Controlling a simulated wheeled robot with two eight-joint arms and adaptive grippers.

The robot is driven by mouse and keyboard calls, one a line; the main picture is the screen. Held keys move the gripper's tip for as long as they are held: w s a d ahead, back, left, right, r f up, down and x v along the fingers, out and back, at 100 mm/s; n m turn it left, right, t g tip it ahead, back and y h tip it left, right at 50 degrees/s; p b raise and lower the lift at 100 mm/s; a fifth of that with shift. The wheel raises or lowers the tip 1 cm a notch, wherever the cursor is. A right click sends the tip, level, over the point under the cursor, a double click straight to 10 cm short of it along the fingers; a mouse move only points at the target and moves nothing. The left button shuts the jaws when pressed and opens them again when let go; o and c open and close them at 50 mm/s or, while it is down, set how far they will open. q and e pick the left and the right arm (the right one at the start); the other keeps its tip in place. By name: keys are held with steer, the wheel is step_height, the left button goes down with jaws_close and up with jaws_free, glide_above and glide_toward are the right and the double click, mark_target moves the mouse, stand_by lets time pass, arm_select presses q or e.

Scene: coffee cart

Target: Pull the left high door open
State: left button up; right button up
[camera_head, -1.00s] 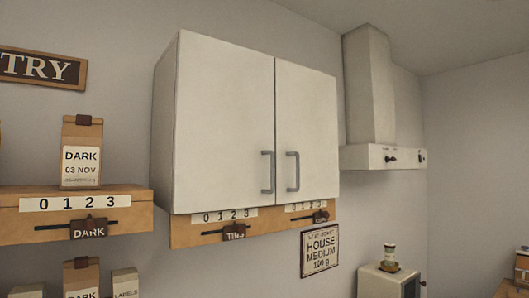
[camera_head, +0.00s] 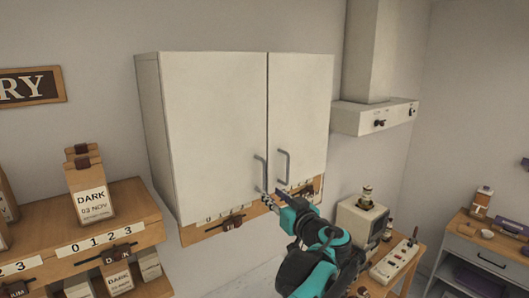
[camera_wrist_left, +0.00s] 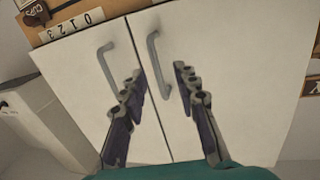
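The white wall cabinet has two shut doors. The left high door (camera_head: 208,130) carries a grey bar handle (camera_head: 262,174) near its lower right edge. The right door (camera_head: 302,112) has a matching handle (camera_head: 285,166) beside it. My left gripper (camera_head: 275,198) is just below and in front of the handles, open. In the left wrist view, where the cabinet appears upside down, the open fingers (camera_wrist_left: 160,76) lie on either side of the left door's handle (camera_wrist_left: 156,62). The right door's handle (camera_wrist_left: 106,72) is outside them. I cannot tell whether the fingers touch the handle. My right gripper is not in view.
A wooden label rail (camera_head: 207,230) runs under the cabinet. A shelf (camera_head: 128,206) with coffee bags stands at left. A range hood (camera_head: 372,116) is to the right, above a small white machine (camera_head: 358,222). Space in front of the left door looks clear.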

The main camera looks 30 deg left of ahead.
mark_target(265, 175)
arm_select(q)
steer(key=shift+y, duration=0.3)
steer(key=w+a+r, duration=0.1)
steer(key=a, duration=0.1)
steer(key=w+a+p, duration=0.1)
steer(key=w+a, duration=0.1)
steer(key=w+a+r+p, duration=0.1)
steer(key=w+a, duration=0.1)
steer(key=shift+w+a+r, duration=0.15)
steer(key=shift+r, duration=0.2)
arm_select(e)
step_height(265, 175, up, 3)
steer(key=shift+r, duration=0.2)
arm_select(q)
jaws_close()
